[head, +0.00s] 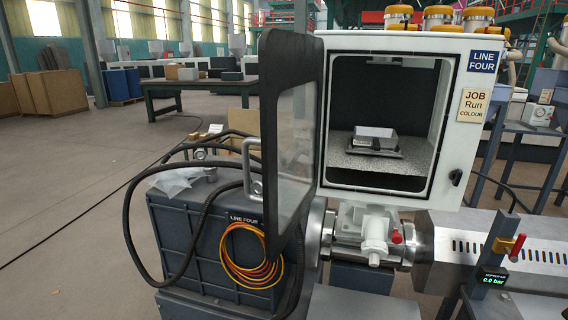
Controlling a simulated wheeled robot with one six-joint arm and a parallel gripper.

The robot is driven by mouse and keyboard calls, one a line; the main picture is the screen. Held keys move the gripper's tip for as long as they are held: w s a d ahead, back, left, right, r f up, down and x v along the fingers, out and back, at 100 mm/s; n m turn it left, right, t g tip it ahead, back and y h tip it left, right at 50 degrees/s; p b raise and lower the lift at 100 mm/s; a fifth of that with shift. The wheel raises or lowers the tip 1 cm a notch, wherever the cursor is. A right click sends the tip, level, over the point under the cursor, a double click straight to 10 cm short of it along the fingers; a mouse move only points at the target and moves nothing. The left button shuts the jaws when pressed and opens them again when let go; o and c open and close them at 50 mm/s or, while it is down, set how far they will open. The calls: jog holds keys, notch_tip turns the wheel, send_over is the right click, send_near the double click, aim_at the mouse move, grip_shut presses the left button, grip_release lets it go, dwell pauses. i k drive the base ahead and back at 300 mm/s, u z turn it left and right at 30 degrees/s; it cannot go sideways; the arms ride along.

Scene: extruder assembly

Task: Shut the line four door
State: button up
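The line four door (290,130) is a dark-framed panel with a clear window, hinged on the left side of a white cabinet (460,130). It stands wide open, swung out toward me. A metal bar handle (252,170) is on the door's left edge. The cabinet carries a blue "LINE FOUR" sign (483,61). Its opening is clear, and inside a grey metal block (375,142) sits on a speckled shelf (400,158). A black latch (455,177) is on the cabinet's right front. My gripper is not in view.
A grey bin (170,235) labelled "LINE FOUR" stands below and left of the door, with black cables and orange coiled wire (245,260). A metal barrel (450,255) and red-handled valve (517,245) lie right. Open floor (60,220) is at left.

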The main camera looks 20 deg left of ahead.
aim_at(288, 59)
jog(key=k, duration=0.2)
jog(key=u, duration=2.2)
jog(key=i, duration=1.15)
jog(key=z, duration=0.95)
jog(key=k, duration=0.65)
jog(key=z, duration=0.8)
